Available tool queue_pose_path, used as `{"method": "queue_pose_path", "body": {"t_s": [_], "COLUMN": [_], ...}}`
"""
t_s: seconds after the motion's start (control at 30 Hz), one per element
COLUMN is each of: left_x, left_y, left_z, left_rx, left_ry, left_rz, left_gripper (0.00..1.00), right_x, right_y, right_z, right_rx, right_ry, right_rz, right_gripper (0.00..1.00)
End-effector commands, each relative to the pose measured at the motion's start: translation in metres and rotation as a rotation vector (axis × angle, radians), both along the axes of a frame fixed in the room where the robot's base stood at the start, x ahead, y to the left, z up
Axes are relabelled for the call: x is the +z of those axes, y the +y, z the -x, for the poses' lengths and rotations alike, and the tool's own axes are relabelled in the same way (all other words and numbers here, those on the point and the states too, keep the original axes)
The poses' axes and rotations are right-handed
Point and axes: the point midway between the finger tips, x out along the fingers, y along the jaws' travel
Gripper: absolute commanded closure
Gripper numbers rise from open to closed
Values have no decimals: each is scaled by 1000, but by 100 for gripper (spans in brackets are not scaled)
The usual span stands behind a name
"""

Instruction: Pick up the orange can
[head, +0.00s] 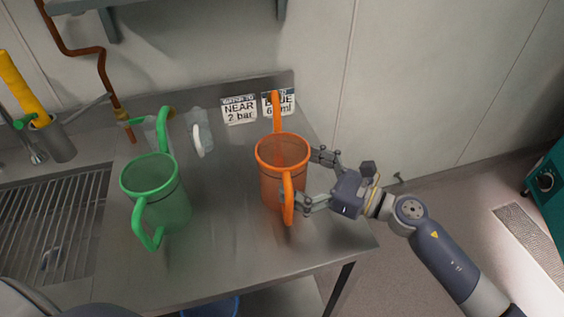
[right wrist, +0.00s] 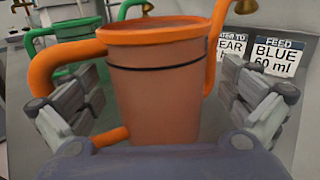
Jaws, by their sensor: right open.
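The orange can (head: 270,180) stands upright on the steel table, with a handle at the front and a spout-like arm at the back. It fills the middle of the right wrist view (right wrist: 160,85). My right gripper (head: 296,178) is open at the can's right side, with one finger behind and one in front near the handle. In the right wrist view its fingers (right wrist: 165,105) lie to either side of the can. Whether they touch it is unclear. My left gripper does not show.
A green can (head: 170,205) stands left of the orange one on the steel table (head: 225,225). Two labels (head: 240,110) stand at the back wall. A sink with a drain grid (head: 45,230) is at the left. A shelf (head: 200,8) hangs above.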

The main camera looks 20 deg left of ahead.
Motion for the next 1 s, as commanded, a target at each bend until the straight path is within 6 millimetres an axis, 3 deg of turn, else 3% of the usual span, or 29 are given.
{"method": "queue_pose_path", "body": {"t_s": [0.1, 0.23, 0.53, 0.57, 0.73, 1.0], "left_x": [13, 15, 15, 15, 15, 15], "left_y": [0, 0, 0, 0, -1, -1], "left_z": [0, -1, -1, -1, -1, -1], "left_rx": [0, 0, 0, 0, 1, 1], "left_ry": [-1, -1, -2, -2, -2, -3], "left_rz": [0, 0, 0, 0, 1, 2], "left_gripper": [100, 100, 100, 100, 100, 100], "right_x": [4, 2, 0, 0, 0, 1], "right_y": [20, 34, 39, 39, 39, 39], "right_z": [-1, -4, -6, -6, -6, -6], "right_rx": [1, 1, 0, 0, 0, 0], "right_ry": [1, -1, 0, 0, 0, -1], "right_rz": [-3, -3, -1, -1, -2, -3], "right_gripper": [0, 0, 0, 2, 41, 42]}}
